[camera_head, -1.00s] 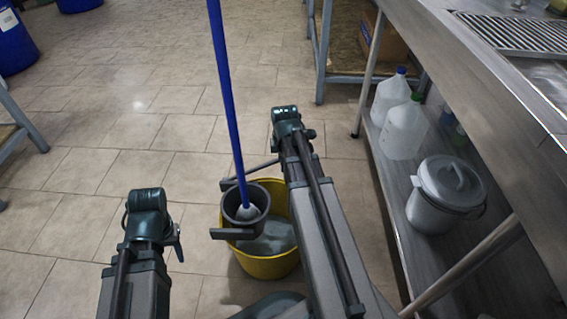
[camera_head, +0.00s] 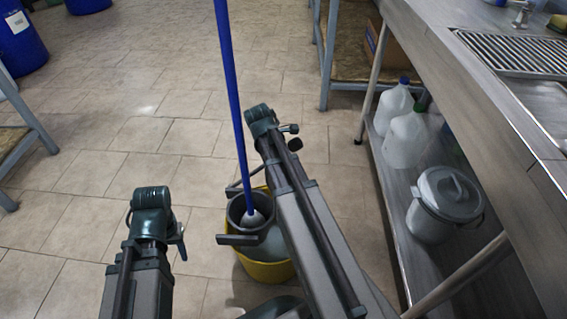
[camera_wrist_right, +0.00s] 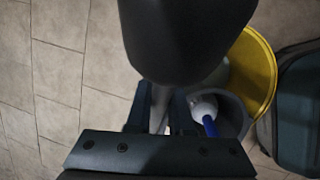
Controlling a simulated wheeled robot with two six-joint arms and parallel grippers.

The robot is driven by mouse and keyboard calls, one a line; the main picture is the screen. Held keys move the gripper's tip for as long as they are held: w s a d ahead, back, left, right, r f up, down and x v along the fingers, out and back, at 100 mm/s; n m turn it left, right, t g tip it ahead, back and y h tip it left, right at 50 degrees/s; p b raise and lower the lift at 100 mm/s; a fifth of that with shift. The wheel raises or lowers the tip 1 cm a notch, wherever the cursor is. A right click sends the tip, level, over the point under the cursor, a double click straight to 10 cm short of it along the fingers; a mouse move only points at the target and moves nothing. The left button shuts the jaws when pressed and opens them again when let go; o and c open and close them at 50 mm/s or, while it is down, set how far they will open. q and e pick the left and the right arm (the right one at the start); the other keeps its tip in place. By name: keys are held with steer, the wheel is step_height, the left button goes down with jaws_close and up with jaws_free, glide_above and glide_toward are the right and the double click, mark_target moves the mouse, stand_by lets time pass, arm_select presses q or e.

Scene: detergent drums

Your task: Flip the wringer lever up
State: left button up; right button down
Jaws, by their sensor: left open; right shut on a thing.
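The dark grey wringer (camera_head: 236,212) sits on the yellow bucket (camera_head: 262,270). A mop with a blue handle (camera_head: 232,95) stands in it, its pale head inside the wringer. The wringer lever (camera_head: 240,184) slopes up to the right and passes behind my right arm. In the right wrist view my right gripper (camera_wrist_right: 160,112) is shut on the pale lever bar, with a large dark rounded shape, seemingly the lever's grip, close to the camera. The bucket (camera_wrist_right: 256,70) shows there beside it. My left gripper (camera_head: 180,240) is open and empty, left of the bucket.
A steel counter (camera_head: 470,85) runs along the right. Its lower shelf holds white jugs (camera_head: 402,140) and a lidded grey pail (camera_head: 440,205). Blue drums (camera_head: 20,42) stand at the far left. The tiled floor beyond the bucket is clear.

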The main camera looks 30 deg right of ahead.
steer(key=c, duration=0.8)
jaws_free()
steer(key=p+v, duration=0.7)
steer(key=shift+a+r, duration=0.1)
steer(key=shift+r, duration=0.2)
